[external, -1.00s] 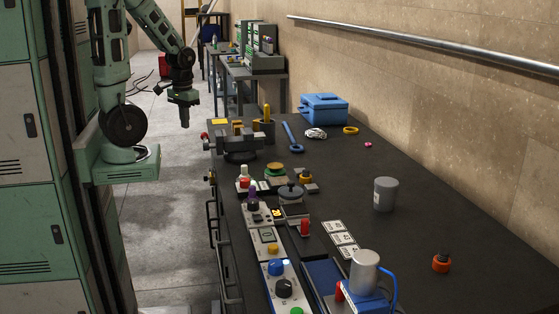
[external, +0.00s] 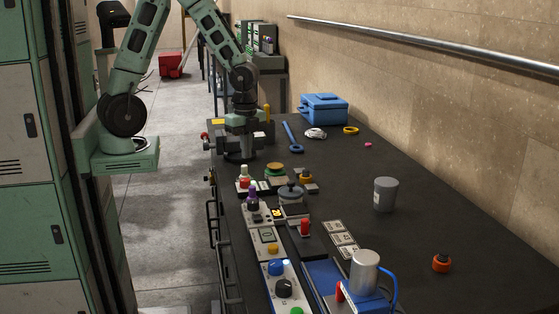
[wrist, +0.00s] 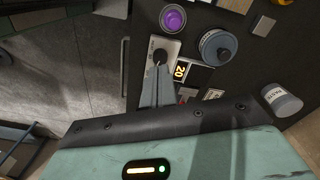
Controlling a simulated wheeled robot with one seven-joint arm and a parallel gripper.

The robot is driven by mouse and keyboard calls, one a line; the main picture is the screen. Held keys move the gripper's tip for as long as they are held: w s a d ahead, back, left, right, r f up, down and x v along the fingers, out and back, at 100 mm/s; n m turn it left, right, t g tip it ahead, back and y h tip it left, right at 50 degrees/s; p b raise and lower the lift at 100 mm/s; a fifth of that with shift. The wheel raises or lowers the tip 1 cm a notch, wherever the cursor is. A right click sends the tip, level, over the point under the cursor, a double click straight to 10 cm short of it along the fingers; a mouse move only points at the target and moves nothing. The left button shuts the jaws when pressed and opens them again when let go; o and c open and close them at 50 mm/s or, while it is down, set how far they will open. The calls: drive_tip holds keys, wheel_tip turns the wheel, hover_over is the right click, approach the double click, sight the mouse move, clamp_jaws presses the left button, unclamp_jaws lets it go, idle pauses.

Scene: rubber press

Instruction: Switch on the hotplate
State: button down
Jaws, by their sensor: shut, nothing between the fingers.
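A small unit with a lit yellow display (external: 278,213) and a dark round top (external: 291,194) looks like the hotplate. The wrist view shows its display (wrist: 180,71) reading 20 and the round top (wrist: 217,46). A pale panel (wrist: 172,50) with a black knob (wrist: 160,56) lies left of the display. My gripper (wrist: 158,76) is shut and empty; its tips overlap the panel just below the knob in the wrist view. I cannot tell whether they touch. In the external view my gripper (external: 241,124) overlaps the vise, its tips unclear.
A purple-topped bottle (wrist: 173,18) stands close to the knob. A grey tub (external: 385,194) stands right of the unit. A control box (external: 284,288) with a blue button and a metal cup (external: 365,270) are nearer the camera.

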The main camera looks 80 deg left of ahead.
sight(258, 219)
drive_tip(key=d+m+h, duration=0.1)
drive_tip(key=d+m, duration=0.4)
drive_tip(key=d, duration=0.4)
drive_tip(key=shift+w+d+r+h, duration=0.3)
drive_tip(key=shift+w, duration=0.1)
drive_tip(key=shift+f, duration=0.1)
drive_tip(key=f, duration=0.4)
drive_tip(key=d+f, duration=0.1)
drive_tip(key=f, duration=0.4)
drive_tip(key=d+f+b, duration=0.1)
drive_tip(key=f, duration=0.3)
drive_tip(key=shift+d+f, duration=0.1)
drive_tip(key=shift+f, duration=0.25)
